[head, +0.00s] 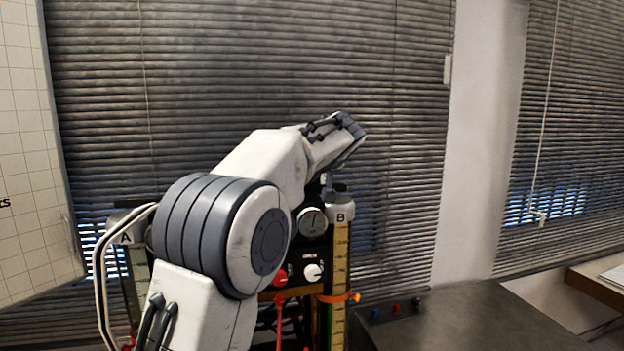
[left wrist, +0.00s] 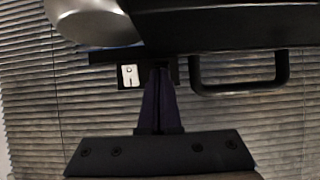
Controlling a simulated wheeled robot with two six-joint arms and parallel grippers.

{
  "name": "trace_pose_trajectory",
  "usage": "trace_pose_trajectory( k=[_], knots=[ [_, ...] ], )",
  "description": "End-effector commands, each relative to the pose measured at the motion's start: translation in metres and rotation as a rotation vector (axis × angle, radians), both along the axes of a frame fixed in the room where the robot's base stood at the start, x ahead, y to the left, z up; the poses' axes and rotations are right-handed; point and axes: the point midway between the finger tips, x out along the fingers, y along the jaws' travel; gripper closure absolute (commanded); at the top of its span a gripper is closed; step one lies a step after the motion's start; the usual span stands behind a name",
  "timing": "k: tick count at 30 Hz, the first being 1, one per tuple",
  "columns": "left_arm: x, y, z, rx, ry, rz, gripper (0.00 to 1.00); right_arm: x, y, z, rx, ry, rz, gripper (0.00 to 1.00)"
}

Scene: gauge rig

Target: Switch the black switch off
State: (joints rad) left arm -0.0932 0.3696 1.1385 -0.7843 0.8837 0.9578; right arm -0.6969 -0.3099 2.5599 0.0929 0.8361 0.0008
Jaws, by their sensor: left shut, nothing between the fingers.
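In the left wrist view, a small white plate with dark O- and I-like marks (left wrist: 130,76) sits in a black surround at the underside of a dark bar. I cannot make out the black switch itself or its position. My left gripper (left wrist: 158,75) is shut and empty, its fingertips up close beside the plate, just to its right. I cannot tell whether they touch anything. In the head view my left arm crosses in front of the rig, and its fingers are hidden. My right gripper is not in view.
The rig carries a round gauge (head: 312,222), a red knob (head: 281,277), a white knob (head: 312,272) and a column marked B (head: 341,212) with an orange clamp (head: 340,297). A black handle (left wrist: 240,88) stands right of my fingers. A dark table (head: 480,320) lies to the right.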

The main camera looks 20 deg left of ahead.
Motion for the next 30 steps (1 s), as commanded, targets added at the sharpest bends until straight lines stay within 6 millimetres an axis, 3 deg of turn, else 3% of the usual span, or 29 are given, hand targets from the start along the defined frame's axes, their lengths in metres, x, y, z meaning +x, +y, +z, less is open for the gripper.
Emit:
trace_pose_trajectory(
  k=[17,30],
  knots=[
    [-0.007,-0.006,0.013,-0.001,0.0,0.001,1.0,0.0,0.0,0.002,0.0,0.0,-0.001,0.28],
    [-0.068,-0.039,0.067,-0.001,-0.003,0.012,1.0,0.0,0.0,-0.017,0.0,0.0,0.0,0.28]
  ],
)
